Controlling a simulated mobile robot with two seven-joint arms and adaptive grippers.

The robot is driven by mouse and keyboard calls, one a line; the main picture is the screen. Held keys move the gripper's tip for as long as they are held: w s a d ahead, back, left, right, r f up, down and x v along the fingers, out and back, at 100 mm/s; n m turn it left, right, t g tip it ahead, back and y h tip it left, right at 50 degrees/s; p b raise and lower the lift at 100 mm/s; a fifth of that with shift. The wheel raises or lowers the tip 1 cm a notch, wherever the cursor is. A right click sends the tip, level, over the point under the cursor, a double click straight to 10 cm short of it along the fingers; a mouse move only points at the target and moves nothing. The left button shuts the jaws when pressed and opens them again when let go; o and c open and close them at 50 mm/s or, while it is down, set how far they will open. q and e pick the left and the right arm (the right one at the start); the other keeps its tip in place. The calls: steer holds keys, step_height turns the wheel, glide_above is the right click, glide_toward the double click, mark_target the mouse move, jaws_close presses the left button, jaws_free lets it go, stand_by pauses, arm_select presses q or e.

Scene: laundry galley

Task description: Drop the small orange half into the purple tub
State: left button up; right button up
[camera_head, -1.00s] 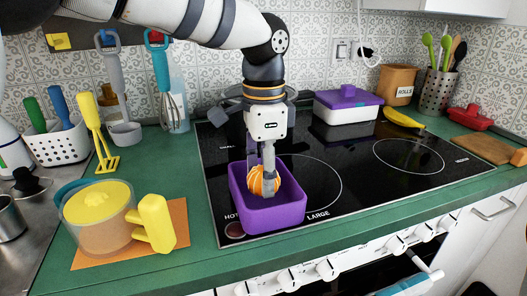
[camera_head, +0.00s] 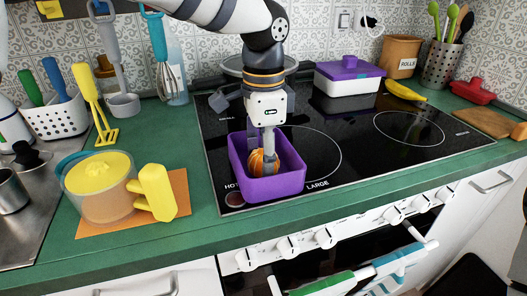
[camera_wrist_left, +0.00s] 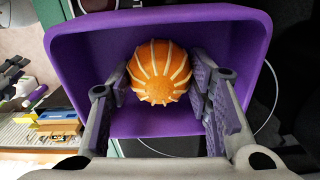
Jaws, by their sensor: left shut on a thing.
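The purple tub (camera_head: 283,187) stands on the front left of the black cooktop, its open top up. My left gripper (camera_head: 263,153) points down into the tub and is shut on the small orange half (camera_head: 258,166). The orange half is low inside the tub walls. In the left wrist view the orange half (camera_wrist_left: 158,70) sits between the two finger pads of the left gripper (camera_wrist_left: 160,82), with the tub (camera_wrist_left: 75,65) around it. Whether the orange half touches the tub floor cannot be told. My right gripper is not in view.
The black cooktop (camera_head: 355,160) is largely clear to the right of the tub. A lidded white and purple box (camera_head: 347,80) and a banana (camera_head: 404,91) are at the back.

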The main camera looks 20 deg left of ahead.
arm_select(q)
steer(key=shift+f, duration=0.15)
steer(key=o, duration=1.3)
steer(key=shift+o, duration=0.2)
step_height(320, 180, up, 12)
